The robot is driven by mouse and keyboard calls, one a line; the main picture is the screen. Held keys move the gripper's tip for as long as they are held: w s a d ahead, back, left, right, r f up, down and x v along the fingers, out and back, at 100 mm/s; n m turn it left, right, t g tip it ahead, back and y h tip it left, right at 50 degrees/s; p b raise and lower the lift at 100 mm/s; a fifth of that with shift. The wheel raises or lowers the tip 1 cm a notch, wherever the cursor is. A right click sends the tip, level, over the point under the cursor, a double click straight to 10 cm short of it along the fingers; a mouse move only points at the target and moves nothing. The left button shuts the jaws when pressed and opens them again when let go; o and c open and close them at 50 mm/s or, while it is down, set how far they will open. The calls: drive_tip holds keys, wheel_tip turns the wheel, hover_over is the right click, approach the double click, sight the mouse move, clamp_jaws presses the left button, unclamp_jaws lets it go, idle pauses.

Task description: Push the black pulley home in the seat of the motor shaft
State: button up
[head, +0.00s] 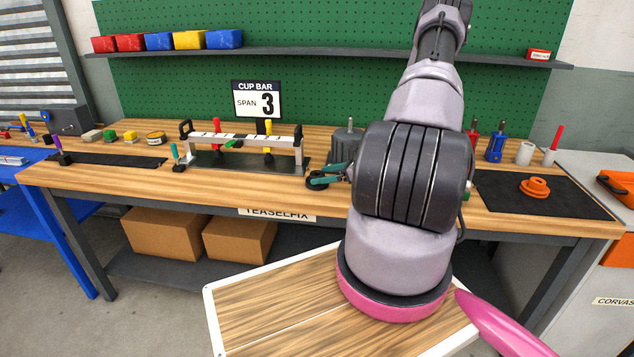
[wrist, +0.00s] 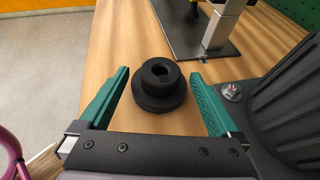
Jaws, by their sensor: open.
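The black pulley (wrist: 160,98) stands on the wooden bench top in the wrist view, its bored hub facing up. My gripper (wrist: 160,84) is open, with one teal finger to each side of the pulley and visible gaps between. In the head view my gripper (head: 326,177) is low over the bench front, and I cannot make out the pulley there. The grey ribbed motor (head: 345,145) stands behind the gripper, partly hidden by my arm. Its dark finned body (wrist: 290,105) is close to the right finger in the wrist view.
The cup bar fixture (head: 245,140) stands left of the motor on a dark plate. A black mat (head: 500,200) with an orange part (head: 535,187) lies at the right. Blue and red tools (head: 495,145) stand behind it. Bare bench (wrist: 115,45) lies left of the pulley.

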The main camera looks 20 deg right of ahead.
drive_tip(key=x, duration=0.5)
drive_tip(key=shift+w+a, duration=0.15)
drive_tip(key=shift+w, duration=0.1)
clamp_jaws()
